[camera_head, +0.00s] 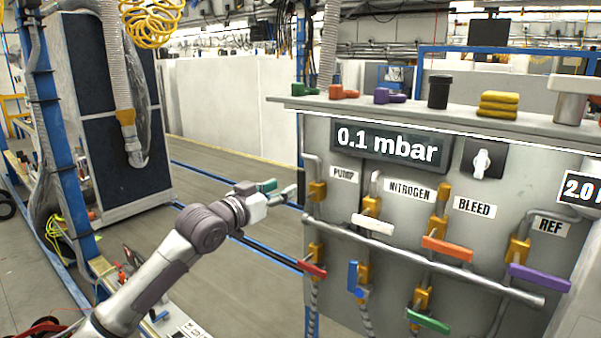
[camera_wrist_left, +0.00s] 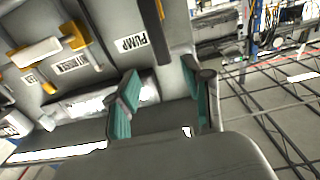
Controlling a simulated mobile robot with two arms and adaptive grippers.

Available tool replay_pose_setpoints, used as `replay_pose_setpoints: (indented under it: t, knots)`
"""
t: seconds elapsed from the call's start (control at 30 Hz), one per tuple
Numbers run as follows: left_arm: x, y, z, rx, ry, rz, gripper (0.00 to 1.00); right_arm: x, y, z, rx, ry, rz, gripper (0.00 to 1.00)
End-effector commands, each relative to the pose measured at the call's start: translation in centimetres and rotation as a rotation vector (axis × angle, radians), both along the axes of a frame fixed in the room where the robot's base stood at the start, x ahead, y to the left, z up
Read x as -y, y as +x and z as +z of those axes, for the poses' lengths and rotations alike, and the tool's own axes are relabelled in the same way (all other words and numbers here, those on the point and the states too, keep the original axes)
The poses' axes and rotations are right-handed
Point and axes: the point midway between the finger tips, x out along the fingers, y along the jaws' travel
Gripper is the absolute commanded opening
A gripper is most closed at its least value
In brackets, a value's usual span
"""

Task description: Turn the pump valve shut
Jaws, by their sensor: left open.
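The pump valve (camera_head: 317,192) is a brass body at the left edge of the panel, beside the PUMP label (camera_head: 344,174). A dark handle (camera_head: 300,187) shows at its left side. My left gripper (camera_head: 284,190) is just left of the valve, its fingers pointing at it. In the wrist view the open jaws (camera_wrist_left: 163,72), with teal pads, stand on either side of the dark handle's line (camera_wrist_left: 151,35). I cannot tell whether a finger touches the handle. The right gripper is not in view.
A nitrogen valve with a white handle (camera_head: 366,223) is right of the pump valve. A red handle (camera_head: 312,269) is below it. A grey pipe (camera_head: 420,260) crosses the panel's front. The floor (camera_head: 225,250) left of the panel has blue rails.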

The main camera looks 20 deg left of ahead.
Motion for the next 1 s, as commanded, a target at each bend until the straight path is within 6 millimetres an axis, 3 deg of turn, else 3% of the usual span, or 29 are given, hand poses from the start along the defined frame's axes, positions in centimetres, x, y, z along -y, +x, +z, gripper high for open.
replay_pose_setpoints:
  t: [0.17, 0.4, 0.87, 1.0]
  knots:
    - [1.4, 3.7, 0.4, -0.002, -0.002, 0.000, 0.50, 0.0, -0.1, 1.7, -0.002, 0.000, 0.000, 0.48]
    - [2.5, 6.9, 0.2, 0.001, -0.001, 0.001, 0.50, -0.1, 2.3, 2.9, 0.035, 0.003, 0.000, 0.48]
    - [2.9, 8.0, 0.0, 0.001, 0.001, 0.001, 0.50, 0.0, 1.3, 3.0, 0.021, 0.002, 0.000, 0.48]
    - [2.9, 8.0, 0.0, 0.001, 0.001, 0.001, 0.32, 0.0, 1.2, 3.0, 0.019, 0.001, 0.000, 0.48]
